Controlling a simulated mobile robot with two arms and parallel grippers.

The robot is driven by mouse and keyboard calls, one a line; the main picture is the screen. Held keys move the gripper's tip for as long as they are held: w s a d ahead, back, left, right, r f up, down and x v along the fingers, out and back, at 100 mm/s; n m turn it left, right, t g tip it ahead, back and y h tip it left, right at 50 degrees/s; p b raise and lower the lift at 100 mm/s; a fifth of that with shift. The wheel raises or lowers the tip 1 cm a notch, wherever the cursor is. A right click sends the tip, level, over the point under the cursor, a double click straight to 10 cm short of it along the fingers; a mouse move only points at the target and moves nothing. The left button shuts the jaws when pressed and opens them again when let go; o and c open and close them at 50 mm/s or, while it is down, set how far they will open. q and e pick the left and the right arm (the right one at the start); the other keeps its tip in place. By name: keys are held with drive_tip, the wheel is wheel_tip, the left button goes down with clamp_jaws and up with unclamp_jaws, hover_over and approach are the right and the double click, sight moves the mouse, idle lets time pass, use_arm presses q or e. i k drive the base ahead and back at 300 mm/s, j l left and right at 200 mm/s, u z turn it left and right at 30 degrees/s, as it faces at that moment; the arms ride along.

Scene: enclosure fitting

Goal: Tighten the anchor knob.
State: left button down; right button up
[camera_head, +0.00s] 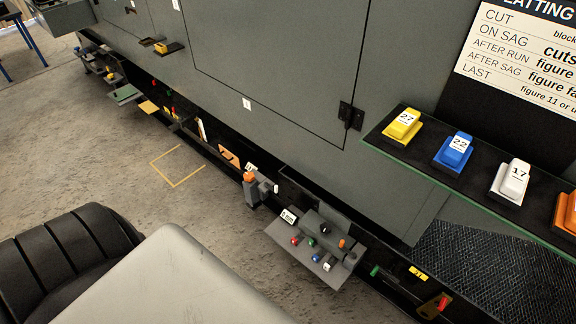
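Neither of my grippers is in view. No part is plainly marked as the anchor knob, so I cannot tell which one it is. A small orange knob (249,177) sits on top of a grey fixture (253,193) at the foot of the enclosure. A red knob or handle (443,303) shows low at the lower right. A grey tray (285,235) at the lower middle carries several small coloured pieces, with an orange one (341,243) near its right side. How tight any of these are cannot be seen.
The grey enclosure wall (270,70) runs diagonally across the view, with small shelves along its base. A dark shelf (475,188) at right holds numbered yellow, blue, white and orange blocks. A yellow square outline (178,182) marks open floor. Grey and black ribbed shapes fill the lower left.

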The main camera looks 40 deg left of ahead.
sight(326, 228)
drive_tip(key=u, duration=0.8)
